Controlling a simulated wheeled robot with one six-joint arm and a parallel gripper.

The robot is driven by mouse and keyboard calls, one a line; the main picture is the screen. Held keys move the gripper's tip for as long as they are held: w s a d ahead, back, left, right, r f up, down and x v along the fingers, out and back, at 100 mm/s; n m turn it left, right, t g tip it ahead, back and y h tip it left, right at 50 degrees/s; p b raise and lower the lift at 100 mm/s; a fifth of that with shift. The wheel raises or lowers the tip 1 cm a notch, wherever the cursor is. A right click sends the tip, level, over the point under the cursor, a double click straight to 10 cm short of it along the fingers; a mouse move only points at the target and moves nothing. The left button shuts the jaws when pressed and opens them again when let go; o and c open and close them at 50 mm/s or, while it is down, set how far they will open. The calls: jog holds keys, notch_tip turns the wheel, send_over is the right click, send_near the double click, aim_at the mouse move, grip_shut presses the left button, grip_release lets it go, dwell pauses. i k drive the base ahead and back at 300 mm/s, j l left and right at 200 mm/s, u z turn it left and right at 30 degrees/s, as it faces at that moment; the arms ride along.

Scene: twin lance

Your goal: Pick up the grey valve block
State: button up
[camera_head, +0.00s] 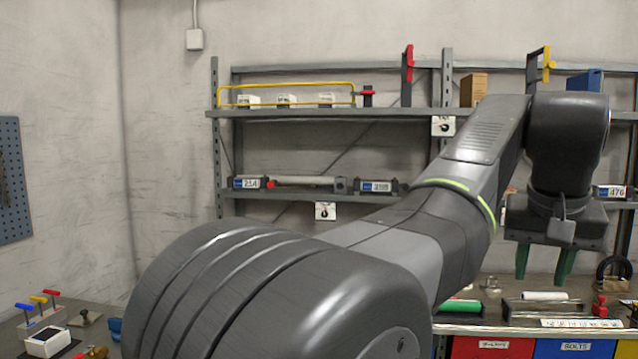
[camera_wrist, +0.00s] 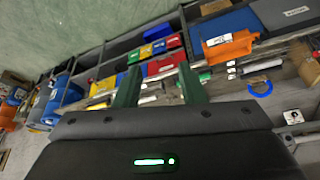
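My gripper (camera_head: 544,266) hangs at the right of the head view with its green fingers pointing down, above the workbench. In the wrist view its two green fingers (camera_wrist: 160,86) stand well apart with nothing held between them. I cannot pick out the grey valve block for certain. A dark grey block labelled 214 (camera_head: 247,183), with a red knob beside it, sits on the middle shelf at the left. Another grey block labelled 288 (camera_head: 378,186) sits farther right on that shelf. My arm hides part of the shelf and bench.
The upper shelf (camera_head: 300,112) holds white boxes behind a yellow rail, a brown box (camera_head: 473,89) and a blue box (camera_head: 585,81). The bench (camera_head: 480,312) below my gripper carries a white roll (camera_head: 545,296) and a red-handled part (camera_head: 600,306). Coloured bins (camera_head: 575,347) stand below.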

aim_at(340, 182)
jog(key=i+j+u, duration=0.2)
jog(key=i, duration=0.45)
jog(key=i+l+u, duration=0.15)
jog(key=i, duration=0.45)
jog(key=i+l+u, duration=0.2)
jog(key=i, duration=0.45)
jog(key=i+l+u, duration=0.15)
jog(key=i, duration=0.5)
